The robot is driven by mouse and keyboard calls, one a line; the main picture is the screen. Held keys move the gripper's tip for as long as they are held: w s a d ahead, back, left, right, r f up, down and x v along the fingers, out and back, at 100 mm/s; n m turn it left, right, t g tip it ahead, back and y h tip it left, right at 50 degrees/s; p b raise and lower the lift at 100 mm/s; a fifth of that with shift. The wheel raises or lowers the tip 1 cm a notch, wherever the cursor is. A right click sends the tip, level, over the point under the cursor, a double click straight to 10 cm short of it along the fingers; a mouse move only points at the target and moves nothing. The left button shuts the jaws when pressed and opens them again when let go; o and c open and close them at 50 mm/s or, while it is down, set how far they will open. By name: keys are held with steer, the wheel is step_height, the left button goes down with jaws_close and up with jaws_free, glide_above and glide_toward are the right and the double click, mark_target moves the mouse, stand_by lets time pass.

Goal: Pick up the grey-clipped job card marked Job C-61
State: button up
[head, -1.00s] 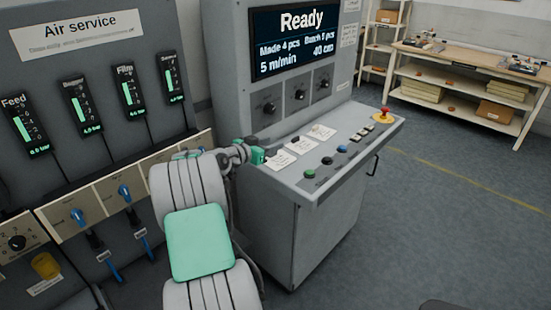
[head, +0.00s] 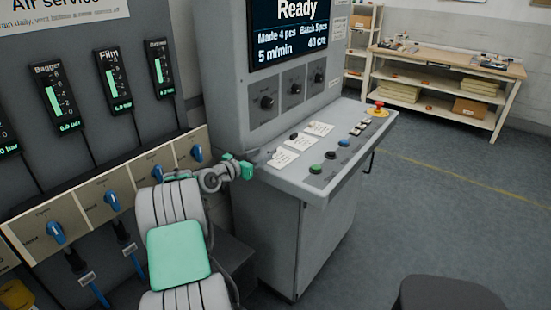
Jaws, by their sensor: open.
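Small white job cards lie in a row on the sloping top of the grey console. The nearest card (head: 283,158) is at the left, a middle card (head: 299,143) is behind it, and a far card (head: 319,129) is beyond that. Small dark or grey bits at their edges may be clips. The print and clip colours are too small to tell, so I cannot say which is Job C-61. My gripper (head: 247,167), with green parts, is open at the console's left edge, just left of the nearest card and apart from it. Its fingertips are small and hard to make out.
The console (head: 305,235) has green, black and blue buttons and a red emergency button (head: 379,107) on its top. An air service panel with blue-handled valves (head: 113,201) stands close on the left. A dark rounded thing (head: 448,293) is at the lower right. Floor right of the console is clear.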

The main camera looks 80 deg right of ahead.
mark_target(270, 150)
steer(key=x, duration=0.5)
steer(key=shift+s+r+p, duration=0.1)
steer(key=shift+r+p, duration=0.1)
steer(key=shift+p, duration=0.2)
jaws_close()
